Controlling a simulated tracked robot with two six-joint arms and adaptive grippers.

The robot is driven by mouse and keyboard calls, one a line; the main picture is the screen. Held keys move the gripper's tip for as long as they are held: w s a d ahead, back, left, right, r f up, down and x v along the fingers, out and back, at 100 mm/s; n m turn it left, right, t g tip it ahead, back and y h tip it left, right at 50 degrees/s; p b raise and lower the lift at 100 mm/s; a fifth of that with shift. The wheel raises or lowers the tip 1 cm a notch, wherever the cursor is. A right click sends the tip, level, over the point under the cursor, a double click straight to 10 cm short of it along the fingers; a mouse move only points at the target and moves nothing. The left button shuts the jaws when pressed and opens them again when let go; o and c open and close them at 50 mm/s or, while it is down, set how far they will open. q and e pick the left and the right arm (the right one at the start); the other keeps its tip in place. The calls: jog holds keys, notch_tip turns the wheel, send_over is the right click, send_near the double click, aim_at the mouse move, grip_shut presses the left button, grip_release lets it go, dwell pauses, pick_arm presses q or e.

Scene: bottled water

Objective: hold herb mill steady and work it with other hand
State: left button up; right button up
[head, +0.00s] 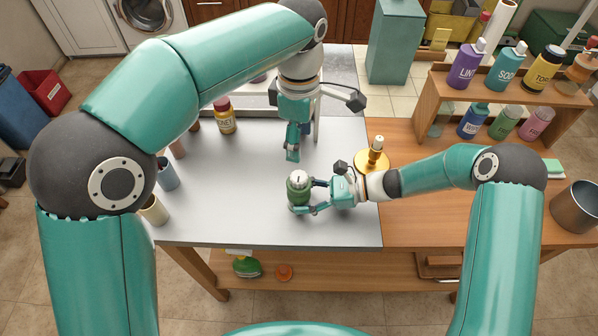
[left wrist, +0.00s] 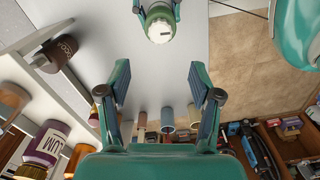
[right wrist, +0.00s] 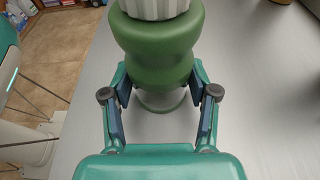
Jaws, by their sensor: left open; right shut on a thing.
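The herb mill (head: 298,188) is green with a pale ribbed top and stands upright on the grey table top. My right gripper (head: 310,196) is shut on its body from the right. In the right wrist view the green mill (right wrist: 157,45) fills the space between the fingers, and its lower rim shows below them. My left gripper (head: 292,152) is open and empty, above the table and behind the mill. In the left wrist view the mill's white cap (left wrist: 160,31) with a dark mark shows at the top, beyond the open fingers (left wrist: 160,95).
A brass-coloured stand (head: 372,160) is just behind my right wrist. A bottle with a red cap (head: 225,116) stands at the back left, and several cups (head: 154,210) line the left edge. A wooden shelf (head: 428,100) with bottles is at right.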

aim_at(299, 176)
pick_arm(q)
notch_tip(299, 176, down, 12)
jog(key=shift+r, duration=0.2)
dwell(0.4)
jog(key=c, duration=1.2)
jog(key=shift+o, duration=0.2)
